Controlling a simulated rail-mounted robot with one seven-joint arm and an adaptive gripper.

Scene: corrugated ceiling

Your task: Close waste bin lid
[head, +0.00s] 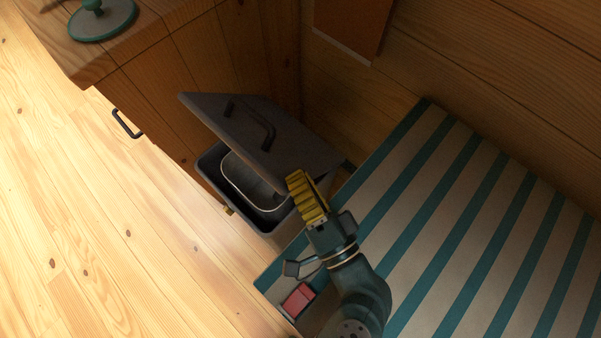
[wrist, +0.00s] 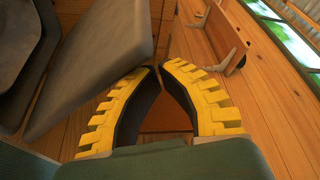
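The waste bin (head: 264,219) is dark grey and stands on the floor between the wooden cabinet and the striped bench. Its lid (head: 302,149) is tilted up, partly open, with a dark handle on top. A pale-rimmed inner bucket (head: 236,172) shows through the opening. My gripper (head: 296,178), with yellow ribbed fingers, is beside the lid's lower right edge in the head view. In the wrist view the fingertips (wrist: 158,68) meet with nothing seen between them. A grey panel (wrist: 100,55), seemingly the lid, is just left of the fingers. I cannot tell whether they touch.
The teal-striped bench (head: 470,220) fills the right side, with a small red object (head: 298,299) near its front corner. A wooden cabinet (head: 170,80) with a black handle (head: 127,124) stands left of the bin. The wood floor (head: 90,220) at left is clear.

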